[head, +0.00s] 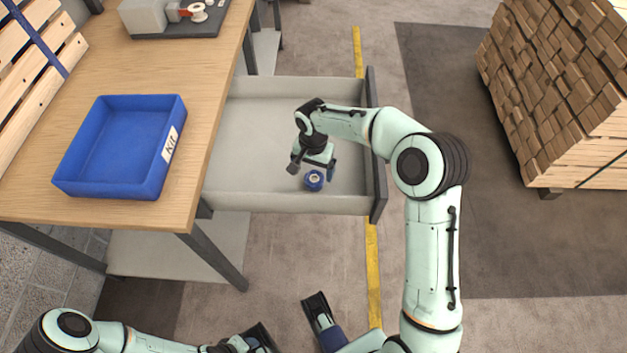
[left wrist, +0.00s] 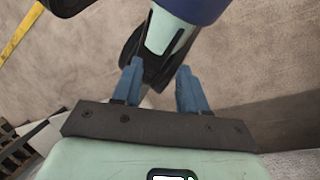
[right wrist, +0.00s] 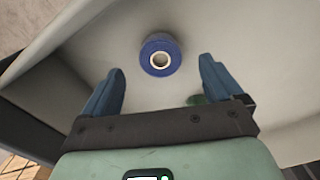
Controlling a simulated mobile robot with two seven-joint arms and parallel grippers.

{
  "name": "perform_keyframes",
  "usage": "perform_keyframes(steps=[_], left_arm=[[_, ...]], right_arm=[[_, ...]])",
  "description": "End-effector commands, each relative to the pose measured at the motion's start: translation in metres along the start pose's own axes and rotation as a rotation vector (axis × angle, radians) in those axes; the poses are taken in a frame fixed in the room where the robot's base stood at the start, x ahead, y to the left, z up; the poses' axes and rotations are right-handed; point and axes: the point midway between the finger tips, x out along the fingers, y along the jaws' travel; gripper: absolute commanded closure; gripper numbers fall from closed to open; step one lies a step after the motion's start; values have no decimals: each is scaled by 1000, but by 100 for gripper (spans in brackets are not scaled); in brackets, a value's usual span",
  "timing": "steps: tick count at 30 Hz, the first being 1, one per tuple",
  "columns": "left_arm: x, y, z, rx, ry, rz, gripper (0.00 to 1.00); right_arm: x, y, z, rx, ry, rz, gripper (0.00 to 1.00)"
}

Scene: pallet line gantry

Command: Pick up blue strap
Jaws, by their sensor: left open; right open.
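The blue strap (head: 314,180) is a small blue coil with a pale core, lying on the floor of the open drawer (head: 262,112). My right gripper (head: 312,168) is inside the drawer, pointing down close to the coil. In the right wrist view the coil (right wrist: 160,55) shows whole, ahead of the open, empty jaws (right wrist: 162,76) and roughly centred between them. It appears apart from both fingers. My left gripper (left wrist: 158,68) is open and empty, low at the bottom of the head view, far from the drawer.
A blue tray labelled Kit (head: 176,110) stands on the wooden bench (head: 200,60) left of the drawer. The drawer walls surround my right gripper. A small green patch (right wrist: 198,99) shows near the right finger; I cannot tell what it is. A loaded pallet (head: 560,90) stands right.

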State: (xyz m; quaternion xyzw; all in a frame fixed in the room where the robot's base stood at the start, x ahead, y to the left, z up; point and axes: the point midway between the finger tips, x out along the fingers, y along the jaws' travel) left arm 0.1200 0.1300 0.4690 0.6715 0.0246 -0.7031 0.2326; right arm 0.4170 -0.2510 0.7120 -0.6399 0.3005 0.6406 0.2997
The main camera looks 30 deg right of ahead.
Motion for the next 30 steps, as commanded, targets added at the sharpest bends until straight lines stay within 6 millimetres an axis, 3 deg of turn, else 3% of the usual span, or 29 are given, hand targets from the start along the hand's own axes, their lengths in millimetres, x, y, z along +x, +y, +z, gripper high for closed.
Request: perform_keyframes(steps=[8,16,23,30], left_arm=[[4,-2,-7,-2,18,-1,57],[12,-5,-21,-5,57,-2,57],[12,-5,-22,-5,60,-2,57],[12,-5,-22,-5,60,-2,57]], right_arm=[[18,1,-2,0,-1,0,7],[57,1,-6,-1,-2,0,7],[59,1,-6,-1,0,-1,7],[58,1,-6,-1,0,-1,72]])
